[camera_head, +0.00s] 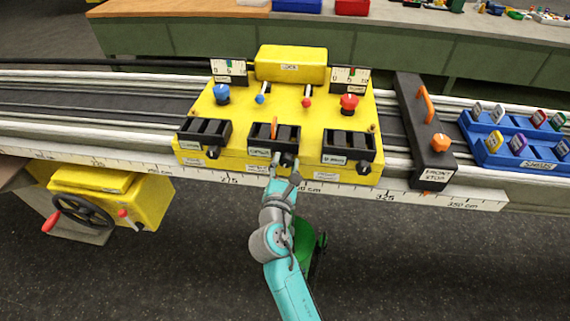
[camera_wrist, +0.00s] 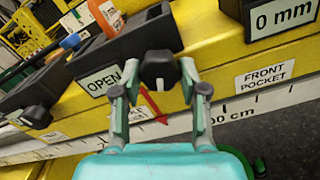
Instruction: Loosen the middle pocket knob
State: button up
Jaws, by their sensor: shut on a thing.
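The middle pocket (camera_head: 262,142) is a black box on the front of the yellow carriage (camera_head: 233,160), with an orange piece (camera_head: 275,123) standing in it. In the head view my gripper (camera_head: 285,164) reaches the middle pocket from below and largely covers the knob.
The left pocket (camera_head: 204,131) and right pocket (camera_head: 348,147) stand either side, each with its own knob. A white ruler (camera_head: 230,179) runs below the carriage. A black front stop (camera_head: 422,140) and a blue rack (camera_head: 515,160) of coloured tags are at the right.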

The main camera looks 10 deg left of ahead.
jog(key=shift+f+n, duration=0.1)
jog(key=shift+n, duration=1.3)
jog(key=o, duration=1.1)
jog(key=shift+s, duration=0.15)
jog(key=s, duration=1.1)
jog(key=shift+s, duration=0.4)
jog(key=shift+d, duration=0.1)
